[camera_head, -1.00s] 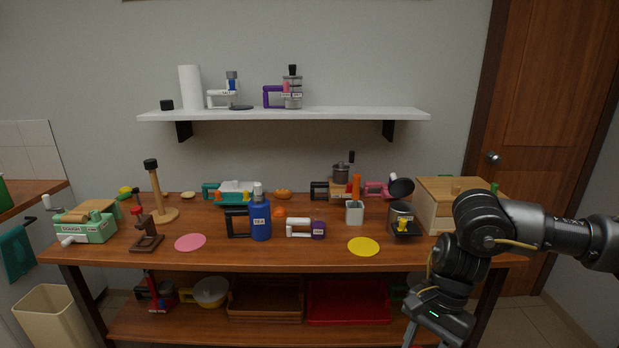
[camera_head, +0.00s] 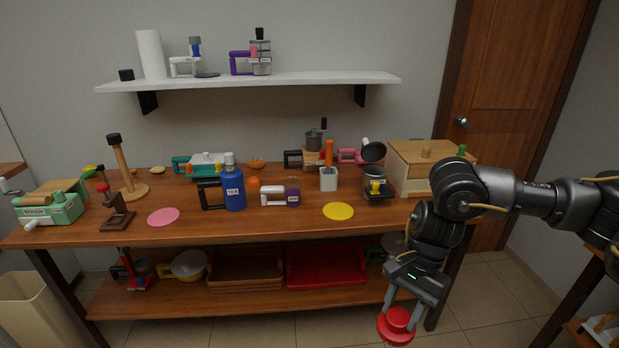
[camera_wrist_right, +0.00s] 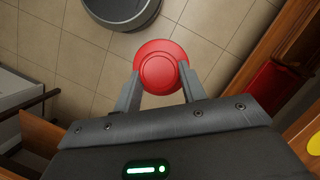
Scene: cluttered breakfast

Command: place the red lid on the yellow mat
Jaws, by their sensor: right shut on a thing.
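The red lid (camera_head: 396,325) is round with a raised knob, and it hangs in my right gripper (camera_head: 403,308) low in front of the table, above the floor. In the right wrist view the lid (camera_wrist_right: 160,68) sits between the two fingers of my right gripper (camera_wrist_right: 160,86), which are shut on it. The yellow mat (camera_head: 338,211) is a flat disc near the table's front edge, bare, up and to the left of the gripper. Part of it also shows in the right wrist view (camera_wrist_right: 314,145). My left gripper is not in view.
On the wooden table (camera_head: 250,225), a white and purple mug-like item (camera_head: 280,197), a white cup (camera_head: 328,180) and a grinder (camera_head: 377,188) stand near the mat. A pink mat (camera_head: 163,217) lies left. A red tray (camera_head: 326,266) is on the lower shelf.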

